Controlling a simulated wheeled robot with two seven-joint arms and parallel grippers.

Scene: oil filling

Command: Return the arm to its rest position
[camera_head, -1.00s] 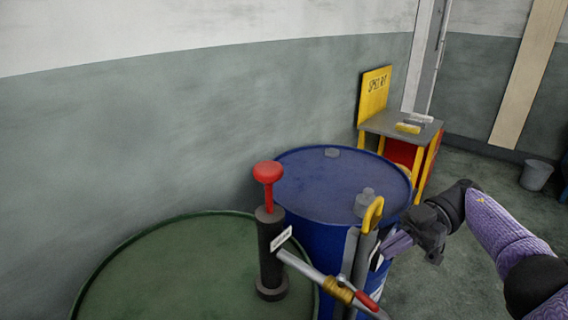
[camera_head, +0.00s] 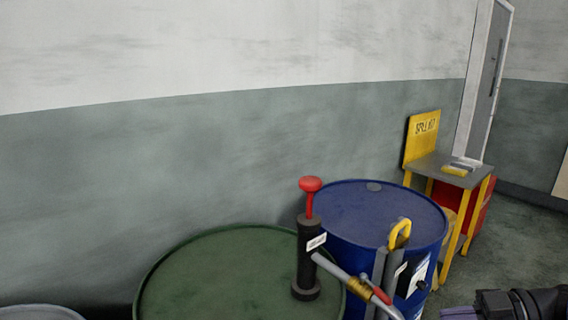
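My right gripper (camera_head: 458,313) shows at the bottom right edge, mostly cut off by the frame. It is apart from the pump and the drums, and I cannot tell whether its fingers are open or shut. My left gripper is not in view. A black hand pump (camera_head: 306,262) with a red knob (camera_head: 311,184) stands upright on the green drum (camera_head: 215,275). Its grey spout (camera_head: 333,267) with a brass and red valve slants down to the right. A grey nozzle with a yellow handle (camera_head: 400,235) hangs at the front of the blue drum.
The blue drum (camera_head: 345,205) stands right behind the green one. A yellow-legged spill kit stand (camera_head: 447,165) is farther back by the wall. A pale round rim (camera_head: 40,313) shows at the bottom left. Floor is open at the right.

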